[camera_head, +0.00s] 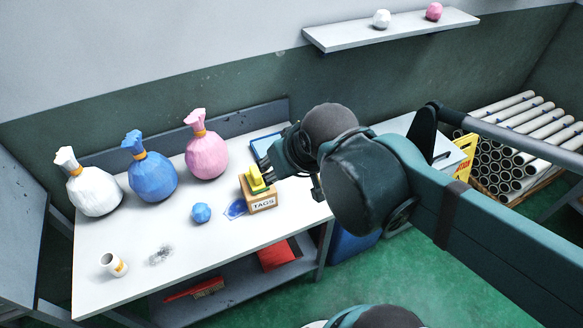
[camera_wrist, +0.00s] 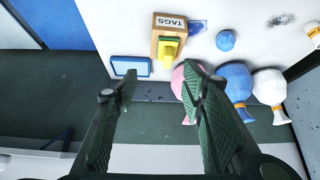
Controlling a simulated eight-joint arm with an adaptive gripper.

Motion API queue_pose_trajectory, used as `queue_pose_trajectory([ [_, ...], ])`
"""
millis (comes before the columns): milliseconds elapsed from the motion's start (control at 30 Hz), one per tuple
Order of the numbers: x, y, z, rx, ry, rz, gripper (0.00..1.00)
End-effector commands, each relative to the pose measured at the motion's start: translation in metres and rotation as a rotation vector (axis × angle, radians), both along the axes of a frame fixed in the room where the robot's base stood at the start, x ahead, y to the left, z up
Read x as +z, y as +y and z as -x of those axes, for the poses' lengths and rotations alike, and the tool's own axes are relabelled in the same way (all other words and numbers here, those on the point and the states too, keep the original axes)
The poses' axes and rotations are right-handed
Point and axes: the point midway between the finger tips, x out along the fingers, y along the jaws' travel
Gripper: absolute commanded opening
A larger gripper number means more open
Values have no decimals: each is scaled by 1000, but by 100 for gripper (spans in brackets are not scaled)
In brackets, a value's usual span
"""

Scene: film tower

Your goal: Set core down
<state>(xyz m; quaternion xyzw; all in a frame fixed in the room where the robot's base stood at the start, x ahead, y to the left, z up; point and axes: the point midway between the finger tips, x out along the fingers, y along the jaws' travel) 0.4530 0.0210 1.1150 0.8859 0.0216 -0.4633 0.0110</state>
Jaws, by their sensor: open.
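A short white core (camera_head: 113,264) with an orange band is on the white table at its front left corner. Its dark open end shows; I cannot tell whether it stands or lies. In the wrist view the core (camera_wrist: 315,34) is cut by the right edge. My gripper (camera_head: 268,173) is far from it, at the table's right end by the TAGS box. In the wrist view my gripper (camera_wrist: 158,82) is open with nothing between its fingers. The fingers point over the table's back edge and partly cover the pink bag.
A TAGS box (camera_head: 262,202) with a yellow piece (camera_head: 256,178) on top is close to my gripper. Pink (camera_head: 206,157), blue (camera_head: 152,178) and white (camera_head: 93,194) tied bags line the table's back. A blue ball (camera_head: 201,212) and a grey smudge (camera_head: 161,255) are nearer the core.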

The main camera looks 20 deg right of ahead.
Motion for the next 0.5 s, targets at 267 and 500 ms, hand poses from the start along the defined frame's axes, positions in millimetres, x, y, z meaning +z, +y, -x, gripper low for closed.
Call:
queue_pose_trajectory([
  [267,-1,-21,15,-48,-13,0,41],
  [500,-1,-22,15,-49,-14,0,41],
])
